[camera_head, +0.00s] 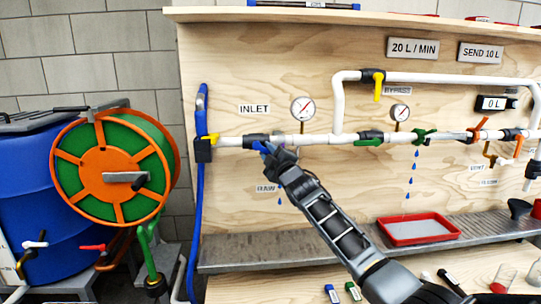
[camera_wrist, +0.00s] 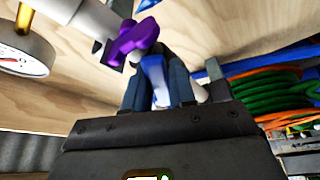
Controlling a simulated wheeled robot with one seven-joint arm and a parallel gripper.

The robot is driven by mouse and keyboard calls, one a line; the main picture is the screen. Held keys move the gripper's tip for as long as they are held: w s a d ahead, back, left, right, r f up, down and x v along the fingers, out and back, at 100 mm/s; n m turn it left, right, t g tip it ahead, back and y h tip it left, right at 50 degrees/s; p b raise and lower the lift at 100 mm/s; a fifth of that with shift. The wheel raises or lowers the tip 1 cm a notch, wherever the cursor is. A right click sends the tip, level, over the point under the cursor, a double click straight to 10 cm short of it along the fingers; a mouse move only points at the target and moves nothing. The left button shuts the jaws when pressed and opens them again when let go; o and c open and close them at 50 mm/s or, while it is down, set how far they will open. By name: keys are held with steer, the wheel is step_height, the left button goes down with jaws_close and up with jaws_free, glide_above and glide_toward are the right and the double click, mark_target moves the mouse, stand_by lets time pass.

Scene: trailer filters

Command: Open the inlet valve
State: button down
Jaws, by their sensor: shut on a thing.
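The INLET label (camera_head: 255,109) is on the wooden panel above the left part of the white pipe (camera_head: 318,140). Below it, a dark valve body (camera_head: 256,140) sits on that pipe. My gripper (camera_head: 269,151) is at the pipe just under this valve. In the wrist view a blue handle (camera_wrist: 154,72) lies between the two dark fingers of my gripper (camera_wrist: 158,62), which are shut on it. A purple part (camera_wrist: 133,42) is close in front of the fingers, by the white pipe. My gripper hides much of the handle in the head view.
A yellow lever (camera_head: 209,138) is at the pipe's left end by the blue hose (camera_head: 200,200). A round gauge (camera_head: 303,108) stands just right of my gripper. A hose reel (camera_head: 115,172) is at left. A red tray (camera_head: 418,229) rests on the metal shelf below.

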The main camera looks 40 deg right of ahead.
steer(key=c, duration=1)
jaws_free()
steer(key=shift+v, duration=3.9)
steer(key=shift+a, duration=0.1)
steer(key=shift+c, duration=0.4)
